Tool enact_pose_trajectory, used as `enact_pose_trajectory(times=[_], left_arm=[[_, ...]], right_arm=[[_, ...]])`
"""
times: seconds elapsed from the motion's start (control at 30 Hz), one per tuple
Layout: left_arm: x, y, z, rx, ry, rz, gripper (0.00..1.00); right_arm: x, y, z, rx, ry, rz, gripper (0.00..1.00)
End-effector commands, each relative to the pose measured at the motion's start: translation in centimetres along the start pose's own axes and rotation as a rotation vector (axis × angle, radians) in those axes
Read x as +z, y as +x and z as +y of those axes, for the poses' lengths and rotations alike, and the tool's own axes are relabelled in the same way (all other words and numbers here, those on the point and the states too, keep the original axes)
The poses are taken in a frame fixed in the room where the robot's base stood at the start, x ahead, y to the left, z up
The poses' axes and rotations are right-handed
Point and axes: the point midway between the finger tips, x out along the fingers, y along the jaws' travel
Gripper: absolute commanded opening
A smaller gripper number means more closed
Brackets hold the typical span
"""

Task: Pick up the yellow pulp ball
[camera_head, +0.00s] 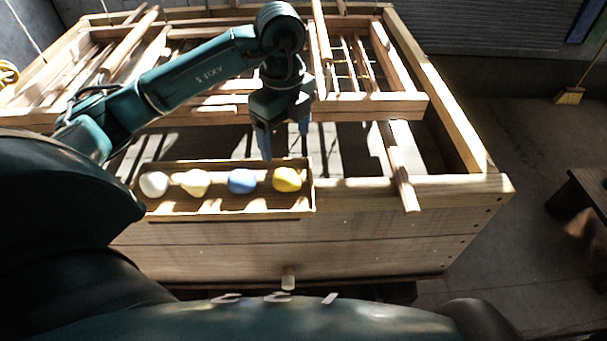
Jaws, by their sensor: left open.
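The yellow pulp ball (287,179) sits at the right end of a shallow wooden tray (230,212) on the near edge of the large wooden vat. In the same tray, to its left, are a blue ball (242,181), a pale cream-yellow ball (195,182) and a white ball (154,184). My left gripper (284,140) points down above and slightly behind the yellow ball. Its fingers are apart and nothing shows between them. It does not appear to touch the ball. My right gripper is not in view.
The wooden vat (300,243) fills the middle, with a slatted wooden frame (375,105) across its far part. A stick (402,180) lies over the near rim, right of the tray. A dark bench (588,195) and a broom (570,96) stand at the right. Floor between is clear.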

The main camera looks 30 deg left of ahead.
Motion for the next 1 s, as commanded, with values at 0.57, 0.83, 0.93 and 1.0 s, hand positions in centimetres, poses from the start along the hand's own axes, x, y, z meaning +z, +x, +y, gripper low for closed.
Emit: enact_pose_trajectory(times=[0.57, 0.83, 0.93, 1.0], left_arm=[[-0.2, 7.7, 0.1, 0.004, 0.006, 0.006, 0.78], [-0.1, 11.3, 0.1, 0.002, 0.006, 0.006, 0.78], [-0.1, 11.7, 0.1, 0.001, 0.007, 0.006, 0.78], [-0.1, 11.7, 0.1, 0.000, 0.007, 0.006, 0.78]], right_arm=[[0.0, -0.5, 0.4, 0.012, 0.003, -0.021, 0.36], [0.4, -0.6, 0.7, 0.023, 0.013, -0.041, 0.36], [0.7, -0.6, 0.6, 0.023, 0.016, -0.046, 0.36], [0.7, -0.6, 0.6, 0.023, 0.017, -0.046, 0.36]])
